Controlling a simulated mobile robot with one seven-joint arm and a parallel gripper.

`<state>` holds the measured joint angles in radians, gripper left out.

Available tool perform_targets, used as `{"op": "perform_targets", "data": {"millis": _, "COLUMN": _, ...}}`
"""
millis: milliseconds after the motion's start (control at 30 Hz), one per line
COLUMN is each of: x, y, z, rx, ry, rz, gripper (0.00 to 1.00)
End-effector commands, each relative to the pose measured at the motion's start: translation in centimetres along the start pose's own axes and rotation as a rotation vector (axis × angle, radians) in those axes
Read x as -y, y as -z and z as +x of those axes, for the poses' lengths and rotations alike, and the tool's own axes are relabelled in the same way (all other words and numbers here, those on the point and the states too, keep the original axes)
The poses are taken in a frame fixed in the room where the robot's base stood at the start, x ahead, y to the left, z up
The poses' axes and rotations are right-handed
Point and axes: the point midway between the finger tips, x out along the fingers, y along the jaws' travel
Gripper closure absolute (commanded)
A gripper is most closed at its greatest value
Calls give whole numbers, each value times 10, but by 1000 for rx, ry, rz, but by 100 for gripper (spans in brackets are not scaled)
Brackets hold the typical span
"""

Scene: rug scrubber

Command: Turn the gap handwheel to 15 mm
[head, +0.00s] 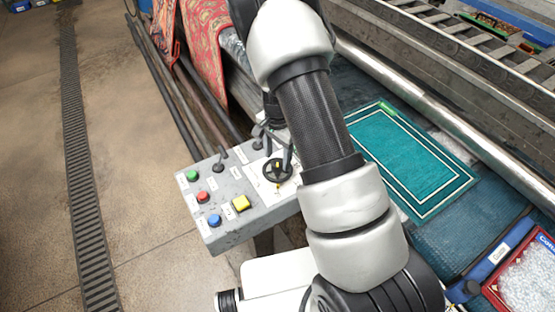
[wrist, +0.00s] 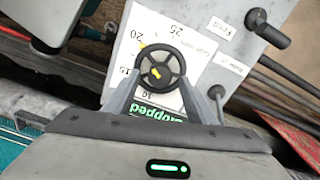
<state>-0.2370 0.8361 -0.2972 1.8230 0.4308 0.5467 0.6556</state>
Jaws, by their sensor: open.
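The gap handwheel (head: 278,172) is a small black spoked wheel with a yellow hub mark on the grey control panel (head: 240,224). In the wrist view the handwheel (wrist: 162,68) sits on a white label scale with 25, 20, 15 and 10 readable. A yellow mark at its rim shows beside the 20. My gripper (wrist: 158,82) is open, its two fingers on either side of the wheel's lower part. I cannot tell whether they touch it. In the head view my arm partly hides the gripper. A green display reading "Stopped" (wrist: 157,113) shows between the fingers.
A lever knob (wrist: 256,18) is right of the wheel. A teal rug (head: 405,150) lies right of my arm.

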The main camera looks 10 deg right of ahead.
Motion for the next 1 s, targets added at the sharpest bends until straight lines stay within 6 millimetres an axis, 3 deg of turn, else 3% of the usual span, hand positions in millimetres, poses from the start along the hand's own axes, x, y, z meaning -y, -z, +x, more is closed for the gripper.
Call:
{"op": "perform_targets", "data": {"millis": 200, "x": 0, "y": 0, "z": 19, "rx": 1, "ry": -1, "rz": 0, "gripper": 49}}
{"op": "perform_targets", "data": {"millis": 500, "x": 0, "y": 0, "z": 20, "rx": 0, "ry": 0, "rz": 0, "gripper": 49}}
{"op": "perform_targets", "data": {"millis": 733, "x": 0, "y": 0, "z": 20, "rx": 0, "ry": 0, "rz": 0, "gripper": 88}}
{"op": "perform_targets", "data": {"millis": 1000, "x": 0, "y": 0, "z": 21, "rx": 0, "ry": 1, "rz": -22, "gripper": 90}}
